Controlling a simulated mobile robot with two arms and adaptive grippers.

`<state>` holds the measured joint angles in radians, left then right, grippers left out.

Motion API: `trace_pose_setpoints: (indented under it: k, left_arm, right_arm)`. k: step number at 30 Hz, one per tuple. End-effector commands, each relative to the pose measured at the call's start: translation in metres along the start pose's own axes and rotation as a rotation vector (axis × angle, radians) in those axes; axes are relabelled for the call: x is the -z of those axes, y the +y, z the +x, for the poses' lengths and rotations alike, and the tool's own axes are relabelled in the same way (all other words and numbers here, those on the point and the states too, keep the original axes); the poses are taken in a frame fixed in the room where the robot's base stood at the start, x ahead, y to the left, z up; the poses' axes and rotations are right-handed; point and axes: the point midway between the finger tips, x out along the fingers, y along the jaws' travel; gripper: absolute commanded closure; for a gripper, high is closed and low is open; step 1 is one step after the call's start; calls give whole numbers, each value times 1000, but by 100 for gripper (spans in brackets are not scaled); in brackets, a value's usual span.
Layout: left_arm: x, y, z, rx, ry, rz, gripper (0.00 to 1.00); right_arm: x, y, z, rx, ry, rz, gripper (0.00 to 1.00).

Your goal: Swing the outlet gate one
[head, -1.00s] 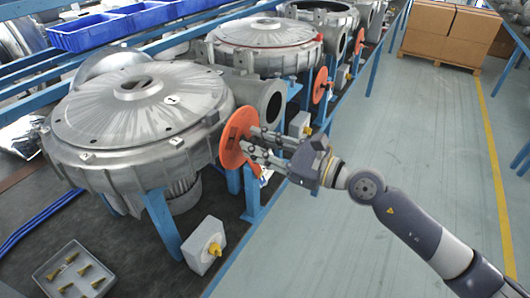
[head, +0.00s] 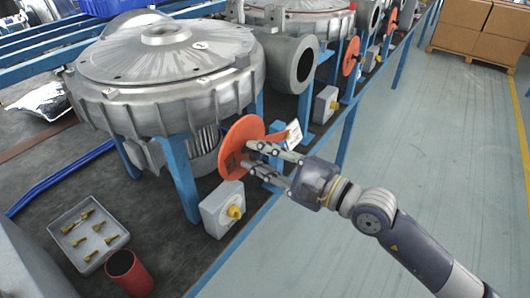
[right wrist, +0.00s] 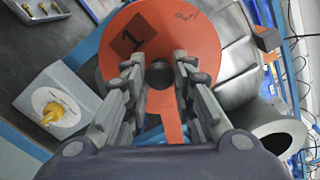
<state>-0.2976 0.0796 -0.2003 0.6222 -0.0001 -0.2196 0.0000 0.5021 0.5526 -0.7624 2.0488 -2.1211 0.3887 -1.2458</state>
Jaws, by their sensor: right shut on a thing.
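The orange round outlet gate (head: 237,138) hangs low and to the left of the grey outlet pipe (head: 303,66) of the nearest blower (head: 165,70). The pipe's round mouth is uncovered. In the right wrist view the gate (right wrist: 198,42) bears a dark square with a "1", and a narrow orange arm runs down from it. My right gripper (head: 250,156) is shut on the gate's dark round knob (right wrist: 159,74), with one finger on each side of it. My left gripper is not in view.
A white box with a yellow knob (head: 222,208) stands just below the gate. A tray of brass fittings (head: 112,229) and a red cup (head: 130,273) are at the lower left. More blowers line the blue-framed bench.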

Motion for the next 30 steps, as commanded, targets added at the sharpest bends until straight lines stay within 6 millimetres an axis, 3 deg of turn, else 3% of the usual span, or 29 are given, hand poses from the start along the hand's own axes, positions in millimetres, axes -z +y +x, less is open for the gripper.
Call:
trace_pose_setpoints:
  k: [19, 20, 22, 30]
  left_arm:
    - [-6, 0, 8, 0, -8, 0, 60]
    - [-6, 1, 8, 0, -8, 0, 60]
    - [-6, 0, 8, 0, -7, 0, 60]
    - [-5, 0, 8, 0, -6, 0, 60]
  right_arm:
    - [2, 10, 0, -3, 2, -50, 100]
    - [2, 10, 0, -3, 2, -50, 69]
    - [2, 10, 0, -3, 2, -49, 54]
    - [2, 8, 0, 0, 1, -48, 54]
